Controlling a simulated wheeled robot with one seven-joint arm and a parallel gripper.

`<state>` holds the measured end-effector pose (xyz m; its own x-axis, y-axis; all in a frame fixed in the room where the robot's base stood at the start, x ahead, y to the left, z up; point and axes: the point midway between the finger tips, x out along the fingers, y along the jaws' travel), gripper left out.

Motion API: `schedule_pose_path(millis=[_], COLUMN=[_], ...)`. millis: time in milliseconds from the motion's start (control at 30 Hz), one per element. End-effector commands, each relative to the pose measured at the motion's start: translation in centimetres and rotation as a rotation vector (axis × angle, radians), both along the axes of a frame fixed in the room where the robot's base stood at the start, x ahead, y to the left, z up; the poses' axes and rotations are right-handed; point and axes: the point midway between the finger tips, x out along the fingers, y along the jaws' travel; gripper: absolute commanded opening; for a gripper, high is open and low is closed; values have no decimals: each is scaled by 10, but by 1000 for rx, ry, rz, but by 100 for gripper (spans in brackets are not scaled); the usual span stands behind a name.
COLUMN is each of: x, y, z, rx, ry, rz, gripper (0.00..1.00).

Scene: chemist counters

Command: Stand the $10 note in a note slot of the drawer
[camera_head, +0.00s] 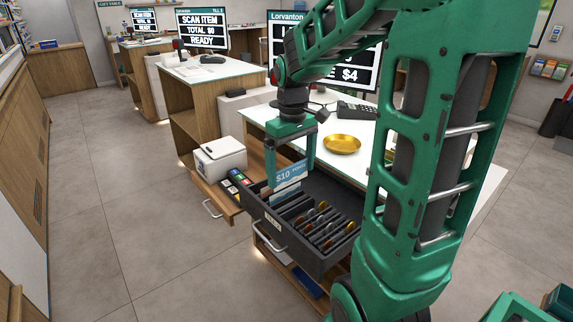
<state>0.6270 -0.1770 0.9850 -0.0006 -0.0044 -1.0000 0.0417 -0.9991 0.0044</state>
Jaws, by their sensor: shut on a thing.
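My gripper (290,168) is shut on the blue and white $10 note (289,177). It holds the note upright above the back left part of the open drawer (340,268). The note's lower part overlaps the note slots (291,205) in the picture. I cannot tell whether its lower edge is inside a slot. Coin compartments (325,228) with several coins lie to the right of the slots.
A gold dish (342,144) and a card terminal (356,110) stand on the white counter (378,158) behind the drawer. A white box (219,158) sits at the left. My arm covers much of the right side. The floor at left is clear.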

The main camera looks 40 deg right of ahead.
Motion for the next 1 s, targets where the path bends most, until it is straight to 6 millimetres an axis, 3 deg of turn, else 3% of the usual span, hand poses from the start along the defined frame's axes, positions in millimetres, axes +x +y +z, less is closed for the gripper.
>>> schedule_pose_path(millis=[600,1000], x=[-2,-2], y=[-6,-5], z=[-56,-63], rx=[0,0], ry=[1,0], rz=[-9,-9], gripper=[72,72])
